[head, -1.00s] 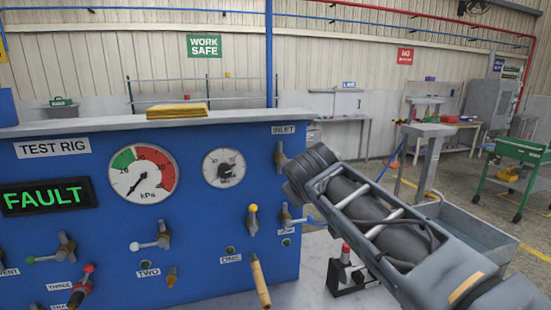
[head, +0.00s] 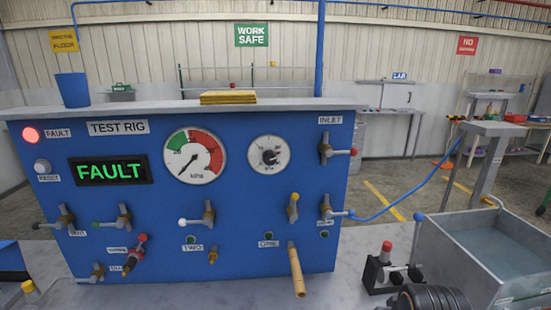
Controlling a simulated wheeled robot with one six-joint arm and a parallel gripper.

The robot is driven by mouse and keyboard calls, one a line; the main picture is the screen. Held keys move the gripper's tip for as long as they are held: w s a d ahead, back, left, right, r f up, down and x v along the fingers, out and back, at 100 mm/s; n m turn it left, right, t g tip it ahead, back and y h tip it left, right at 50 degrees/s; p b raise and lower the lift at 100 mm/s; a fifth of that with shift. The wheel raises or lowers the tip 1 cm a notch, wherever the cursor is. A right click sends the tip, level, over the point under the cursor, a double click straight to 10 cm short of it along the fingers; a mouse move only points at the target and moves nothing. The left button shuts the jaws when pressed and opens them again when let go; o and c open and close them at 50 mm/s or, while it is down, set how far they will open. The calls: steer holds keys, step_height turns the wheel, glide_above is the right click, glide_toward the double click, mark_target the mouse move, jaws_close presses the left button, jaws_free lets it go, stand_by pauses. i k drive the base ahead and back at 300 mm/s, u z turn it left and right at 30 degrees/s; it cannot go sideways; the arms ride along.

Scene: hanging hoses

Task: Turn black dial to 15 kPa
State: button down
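The black dial (head: 270,156) sits on a round white scale on the right half of the blue test rig panel (head: 240,210). Its numbers and setting are too small to read. A larger kPa gauge (head: 195,156) with green and red bands is left of it; its black needle points down and left. A lit display (head: 110,171) reads FAULT in green. Only a dark rounded part of my arm shows at the bottom right edge, well apart from the dial. My gripper's fingers are not in view.
A red-topped device (head: 386,262) and a grey water tank (head: 485,255) stand at the right. A red fault lamp (head: 31,134) glows at the upper left.

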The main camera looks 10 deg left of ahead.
mark_target(270, 157)
steer(key=u, duration=0.4)
steer(key=k, duration=0.55)
steer(key=u, duration=0.8)
steer(key=k, duration=0.65)
steer(key=u, duration=1.1)
steer(key=i, duration=0.9)
steer(key=z, duration=0.95)
steer(key=i, duration=0.75)
steer(key=z, duration=0.9)
